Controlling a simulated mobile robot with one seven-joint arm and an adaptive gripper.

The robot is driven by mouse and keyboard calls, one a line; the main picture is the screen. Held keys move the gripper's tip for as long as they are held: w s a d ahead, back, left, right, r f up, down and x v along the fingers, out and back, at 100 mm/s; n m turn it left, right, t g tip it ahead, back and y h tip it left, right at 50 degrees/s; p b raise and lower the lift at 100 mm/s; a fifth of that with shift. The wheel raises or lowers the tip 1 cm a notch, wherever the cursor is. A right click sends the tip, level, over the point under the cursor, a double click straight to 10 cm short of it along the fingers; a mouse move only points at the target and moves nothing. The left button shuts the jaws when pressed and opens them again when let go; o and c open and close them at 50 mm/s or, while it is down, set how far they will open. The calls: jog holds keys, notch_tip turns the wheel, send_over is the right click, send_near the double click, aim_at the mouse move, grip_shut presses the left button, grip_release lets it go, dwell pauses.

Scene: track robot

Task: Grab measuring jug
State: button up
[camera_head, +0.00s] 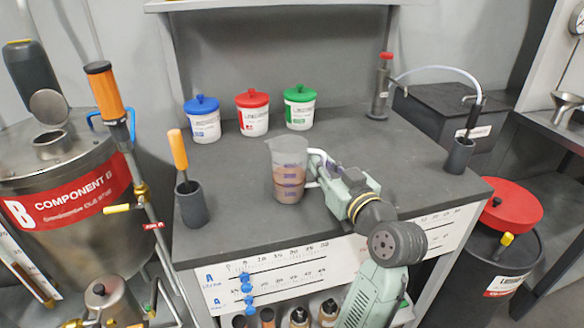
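The measuring jug (289,173) is clear, with dark markings and brownish contents. It stands upright on the grey bench top, near the middle. Its handle side faces right. My pale green gripper (319,174) is at the jug's right side, right by the handle. The fingertips overlap the handle area in this view, so I cannot tell whether they are around the handle, touching it or just beside it. Whether the fingers are open or shut does not show clearly.
Blue-lidded (203,120), red-lidded (253,113) and green-lidded (299,107) tubs stand behind the jug. A dark holder (192,204) with an orange-handled tool is at left. A dark cup (459,156) is at the right. Bare bench (240,215) lies left of the jug.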

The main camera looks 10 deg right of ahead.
grip_shut()
jog(key=shift+r, duration=0.2)
dwell(0.8)
jog(key=shift+r+b, duration=0.45)
jog(key=shift+r, duration=1.15)
jog(key=s+a+r+b, duration=0.1)
jog(key=s+a+b, duration=0.1)
jog(key=s+b, duration=0.7)
jog(key=s, duration=0.6)
jog(key=shift+s+a+r, duration=0.2)
jog(key=shift+s+a, duration=0.05)
jog(key=shift+s, duration=0.05)
